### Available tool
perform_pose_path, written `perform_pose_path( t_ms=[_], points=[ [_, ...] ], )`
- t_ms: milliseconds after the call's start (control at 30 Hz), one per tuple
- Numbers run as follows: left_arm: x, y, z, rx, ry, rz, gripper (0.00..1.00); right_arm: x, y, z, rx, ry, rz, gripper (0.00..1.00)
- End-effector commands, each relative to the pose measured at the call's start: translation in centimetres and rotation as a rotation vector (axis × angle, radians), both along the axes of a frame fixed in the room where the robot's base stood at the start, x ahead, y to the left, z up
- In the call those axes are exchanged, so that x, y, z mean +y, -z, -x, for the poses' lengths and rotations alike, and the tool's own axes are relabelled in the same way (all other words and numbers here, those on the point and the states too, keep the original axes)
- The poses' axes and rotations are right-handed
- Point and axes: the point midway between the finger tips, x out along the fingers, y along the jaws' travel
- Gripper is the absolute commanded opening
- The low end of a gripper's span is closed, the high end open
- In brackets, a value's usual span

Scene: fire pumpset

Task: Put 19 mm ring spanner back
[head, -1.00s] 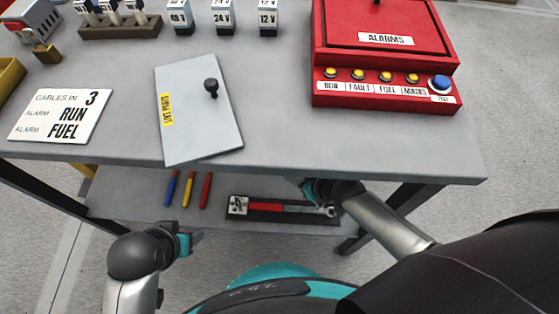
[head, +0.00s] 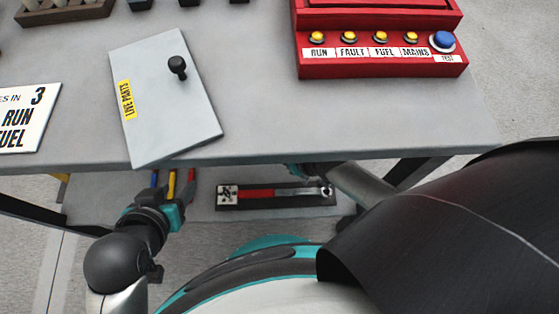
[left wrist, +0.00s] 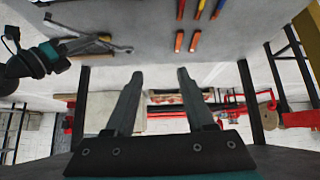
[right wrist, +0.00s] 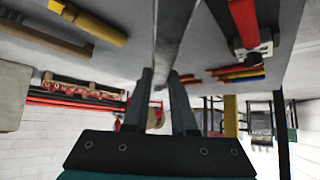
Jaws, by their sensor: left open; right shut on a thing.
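A grey metal bar, which I take as the 19 mm ring spanner (right wrist: 172,38), runs between the fingers of my right gripper (right wrist: 163,78). That gripper is shut on it. In the head view the right gripper (head: 302,171) is partly hidden under the bench edge, close to a dark tray (head: 275,206) on the lower shelf. The tray has a pictured label at its left end and a red strip; silver metal shows at its right. I cannot tell whether the spanner touches the tray. My left gripper (head: 184,200) is open and empty, left of the tray; its fingers show apart in the left wrist view (left wrist: 157,80).
Blue, yellow and red rods (head: 172,182) lie on the shelf by my left gripper. The bench top (head: 260,130) overhangs the shelf. On it are a grey cover plate (head: 165,110) with a black knob and a red alarm panel (head: 380,58).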

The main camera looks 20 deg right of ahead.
Motion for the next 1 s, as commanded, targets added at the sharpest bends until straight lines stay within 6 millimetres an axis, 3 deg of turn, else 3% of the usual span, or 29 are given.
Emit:
perform_pose_path(
  t_ms=[467,1000],
  points=[
    [-2.1,0.1,-1.3,-0.149,0.024,0.074,0.54,0.0,1.2,-0.2,-0.005,0.001,-0.002,0.0],
    [-5.8,-1.3,-2.2,-0.471,0.044,0.256,0.54,0.0,4.0,-0.1,-0.004,0.001,-0.001,0.0]
  ],
)
